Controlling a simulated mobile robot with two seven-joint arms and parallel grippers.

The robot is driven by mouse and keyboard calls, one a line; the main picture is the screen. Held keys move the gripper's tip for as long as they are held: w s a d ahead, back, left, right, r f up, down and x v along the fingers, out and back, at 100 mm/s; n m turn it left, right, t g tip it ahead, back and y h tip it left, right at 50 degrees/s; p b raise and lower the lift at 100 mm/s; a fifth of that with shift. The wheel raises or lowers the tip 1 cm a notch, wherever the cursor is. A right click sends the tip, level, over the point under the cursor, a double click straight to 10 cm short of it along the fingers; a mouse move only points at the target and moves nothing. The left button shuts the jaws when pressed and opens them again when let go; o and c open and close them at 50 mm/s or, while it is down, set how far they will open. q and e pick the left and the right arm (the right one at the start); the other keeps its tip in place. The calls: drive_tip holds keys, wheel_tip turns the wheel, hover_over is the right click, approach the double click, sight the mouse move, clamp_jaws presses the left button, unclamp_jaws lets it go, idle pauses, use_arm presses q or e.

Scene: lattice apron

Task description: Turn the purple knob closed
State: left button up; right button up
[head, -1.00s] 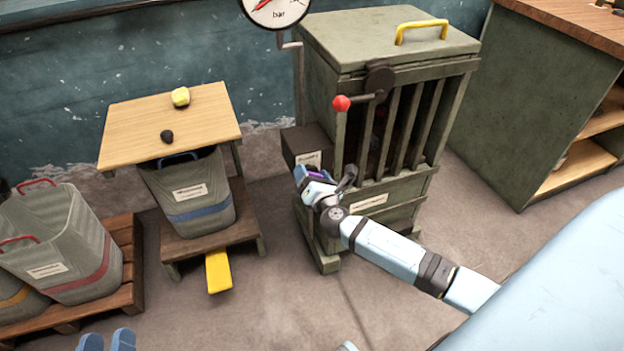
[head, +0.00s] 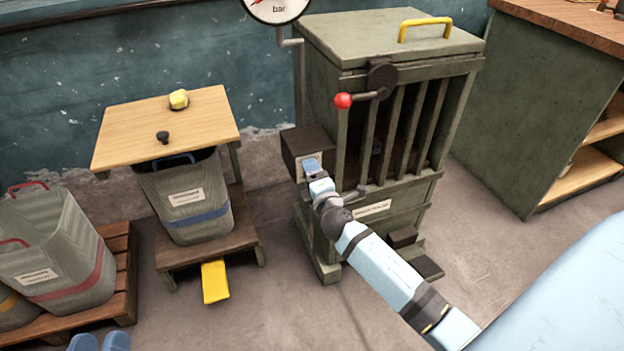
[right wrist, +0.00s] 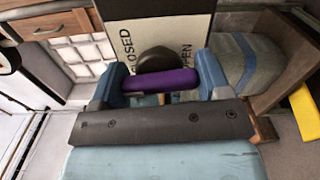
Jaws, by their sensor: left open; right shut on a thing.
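The purple knob (right wrist: 172,80) is a bar on a dark round hub, in front of a white plate (right wrist: 150,32) lettered CLOSED on the left and OPEN on the right in the right wrist view. The bar lies nearly level across that view. My right gripper (right wrist: 162,76) is shut on the bar, one blue finger at each end. In the head view my right gripper (head: 312,168) is at the dark box (head: 306,142) on the cabinet's left side and hides the knob.
The green barred cabinet (head: 385,60) has a red-tipped lever (head: 343,101) and a lower grey lever (head: 352,194) close to my right arm. A wooden table (head: 165,120) and grey bins (head: 60,240) stand at left.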

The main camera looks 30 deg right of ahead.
use_arm(q)
drive_tip(key=shift+f, duration=0.25)
use_arm(e)
drive_tip(key=shift+m, duration=0.6)
drive_tip(key=o, duration=0.9)
drive_tip(key=shift+s, duration=0.15)
use_arm(q)
drive_tip(key=shift+w+f+g+b, duration=0.15)
drive_tip(key=shift+f+g+b, duration=0.25)
drive_tip(key=shift+f+b, duration=0.3)
use_arm(e)
drive_tip(key=v, duration=1.3)
drive_tip(key=shift+s, duration=0.3)
use_arm(q)
drive_tip(key=shift+s+f, duration=0.2)
use_arm(e)
drive_tip(key=shift+f, duration=0.1)
